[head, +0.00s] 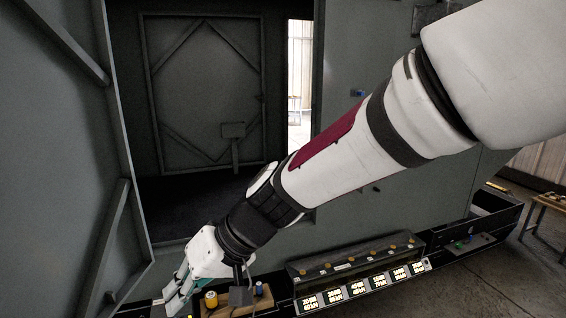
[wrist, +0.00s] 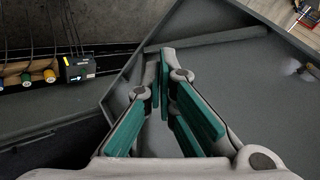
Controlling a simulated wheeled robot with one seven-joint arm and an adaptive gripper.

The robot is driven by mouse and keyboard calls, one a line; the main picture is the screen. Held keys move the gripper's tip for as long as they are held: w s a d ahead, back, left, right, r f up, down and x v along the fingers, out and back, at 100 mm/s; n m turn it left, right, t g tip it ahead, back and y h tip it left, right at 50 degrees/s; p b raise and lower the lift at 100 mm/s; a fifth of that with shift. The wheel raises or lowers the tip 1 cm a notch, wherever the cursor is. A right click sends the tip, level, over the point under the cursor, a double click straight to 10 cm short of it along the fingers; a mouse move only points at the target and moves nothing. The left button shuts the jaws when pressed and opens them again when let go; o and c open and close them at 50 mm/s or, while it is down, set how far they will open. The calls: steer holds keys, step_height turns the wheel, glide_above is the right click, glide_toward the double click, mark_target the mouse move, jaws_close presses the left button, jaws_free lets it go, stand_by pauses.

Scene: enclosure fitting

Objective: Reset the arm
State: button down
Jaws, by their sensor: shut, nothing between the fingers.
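My gripper (head: 178,292) is at the lower left of the head view, at the end of my arm, pointing down and left. It is in front of the lower part of the large grey enclosure (head: 360,215). In the wrist view my gripper (wrist: 165,105) shows its teal finger pads drawn together, with nothing held between them. Below the fingers is a flat grey surface with raised edges (wrist: 225,65). My arm hides part of the enclosure's front in the head view.
The grey door (head: 60,160) stands open at the left. A panel with lit displays (head: 365,285) runs along the lower front. A yellow-topped part (head: 211,299) sits close to my gripper. A dark box (wrist: 80,68) with cables shows in the wrist view. A bench (head: 548,203) stands at right.

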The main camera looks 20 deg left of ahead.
steer(key=w+d+r+m+t+h, duration=0.1)
steer(key=d+r+m+t+h, duration=0.25)
steer(key=d, duration=1.35)
steer(key=w+d+r+m+t+h, duration=0.2)
steer(key=d+r+m+t, duration=0.15)
steer(key=d, duration=1.35)
steer(key=s+d+m+h, duration=0.1)
steer(key=s+d, duration=0.2)
steer(key=d, duration=0.2)
steer(key=s+d+r+m+t+h, duration=0.1)
steer(key=s+d+m, duration=0.1)
steer(key=d, duration=0.4)
steer(key=shift+s+d+r+t, duration=0.15)
steer(key=shift+s+d+t, duration=0.15)
steer(key=shift+s, duration=0.35)
steer(key=shift+w, duration=0.1)
